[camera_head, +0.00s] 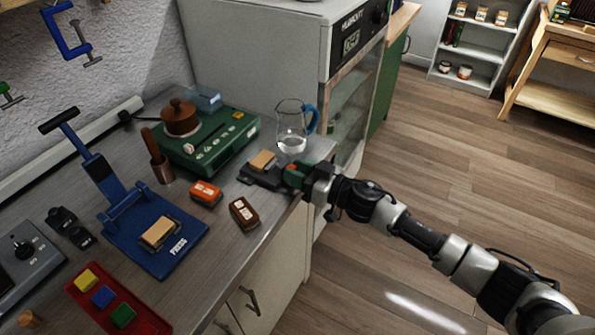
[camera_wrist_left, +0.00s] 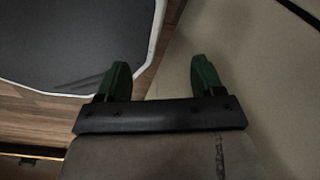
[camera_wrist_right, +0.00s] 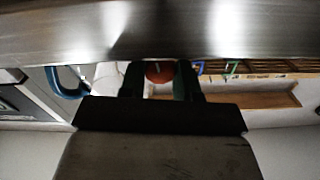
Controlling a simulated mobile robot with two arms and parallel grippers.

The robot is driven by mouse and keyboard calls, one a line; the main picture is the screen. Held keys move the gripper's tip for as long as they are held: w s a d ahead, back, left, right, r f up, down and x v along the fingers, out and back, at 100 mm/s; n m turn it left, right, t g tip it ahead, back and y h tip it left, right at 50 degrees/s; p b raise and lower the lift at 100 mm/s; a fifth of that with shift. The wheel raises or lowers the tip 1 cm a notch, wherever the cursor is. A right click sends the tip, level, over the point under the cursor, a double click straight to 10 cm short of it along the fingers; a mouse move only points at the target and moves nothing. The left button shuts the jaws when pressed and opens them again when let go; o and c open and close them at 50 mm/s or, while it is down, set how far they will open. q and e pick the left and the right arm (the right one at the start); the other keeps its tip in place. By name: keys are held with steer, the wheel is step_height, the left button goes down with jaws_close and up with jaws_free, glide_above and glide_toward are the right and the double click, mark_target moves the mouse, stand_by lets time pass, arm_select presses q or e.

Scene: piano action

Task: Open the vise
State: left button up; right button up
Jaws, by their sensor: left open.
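The vise (camera_head: 258,178) is a small dark tool near the right front edge of the workbench, with a pale wooden block (camera_head: 263,160) between its jaws. My right gripper (camera_head: 294,176) is at the vise's right end, at the bench edge. In the right wrist view a round red knob (camera_wrist_right: 160,70) sits between its fingers, which look closed against its sides. The vise's jaw faces are too small to judge for a gap. My left gripper (camera_wrist_left: 160,82) shows only in the left wrist view, with its fingers apart and nothing between them.
A glass jug (camera_head: 292,128) with a blue handle stands just behind the vise. An orange block (camera_head: 206,193) and a brown block (camera_head: 244,213) lie to its left. A green hotplate (camera_head: 215,145) and a blue press (camera_head: 150,235) stand further left. The floor at right is clear.

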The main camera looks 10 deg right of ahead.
steer(key=shift+c, duration=1.4)
steer(key=shift+n, duration=0.3)
steer(key=shift+r+n+p, duration=0.1)
steer(key=shift+n+p, duration=0.45)
steer(key=shift+n, duration=0.35)
steer(key=shift+n+p, duration=0.35)
steer(key=shift+n, duration=1.85)
steer(key=o, duration=0.9)
steer(key=shift+o, duration=0.2)
